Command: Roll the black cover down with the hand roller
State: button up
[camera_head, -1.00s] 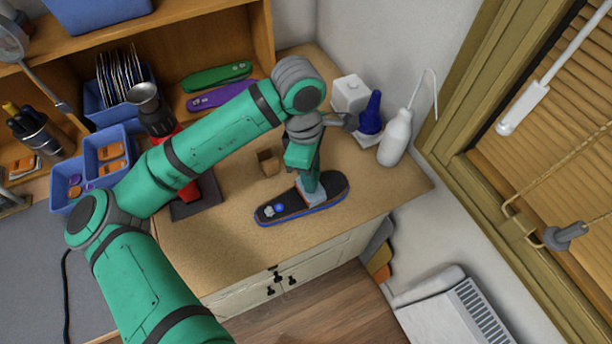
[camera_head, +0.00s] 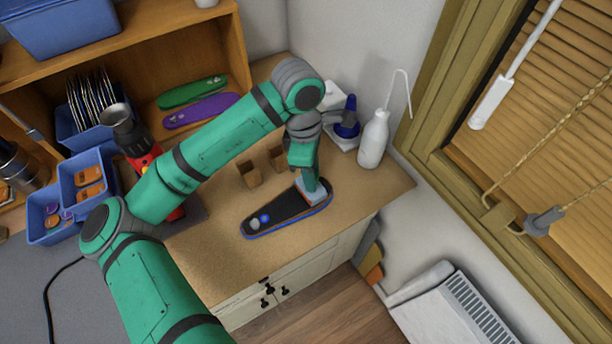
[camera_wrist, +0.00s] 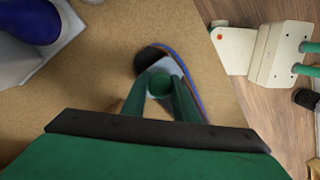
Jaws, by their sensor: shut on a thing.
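The black cover (camera_head: 280,212) lies on a long insole shape with a blue and orange edge, flat on the bench top. Two round marks, one blue and one pale, show near its left end. My gripper (camera_head: 309,182) is over the cover's right end, pointing down. It is shut on the hand roller, whose pale grey part (camera_head: 314,194) shows below the fingers at the cover. In the wrist view, the fingers (camera_wrist: 160,88) stand on both sides of the round green handle (camera_wrist: 160,82). The cover's rounded black end (camera_wrist: 151,57) shows beyond; the roller's contact underside is hidden.
A white bottle (camera_head: 373,140) and a dark blue item (camera_head: 347,122) stand behind on the right. Small brown blocks (camera_head: 249,175) stand left of my gripper. A red and black tool (camera_head: 138,148) and blue bins (camera_head: 50,222) are further left. The bench's front edge is close.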

jog(key=shift+w+d, duration=0.4)
jog(key=shift+d, duration=0.1)
jog(key=shift+s+a, duration=0.65)
jog(key=shift+a, duration=0.2)
jog(key=shift+s+a, duration=0.65)
jog(key=shift+a, duration=0.15)
jog(key=shift+c, duration=0.4)
jog(key=shift+s+a+r, duration=0.1)
jog(key=shift+s+a, duration=1.1)
jog(key=shift+a, duration=0.4)
jog(key=shift+s+a+r, duration=0.15)
jog(key=shift+s+a, duration=1.1)
jog(key=shift+a, duration=0.3)
jog(key=shift+s+a+r, duration=0.1)
jog(key=shift+s+a, duration=1.1)
jog(key=shift+a, duration=0.4)
notch_tip(320, 180, up, 7)
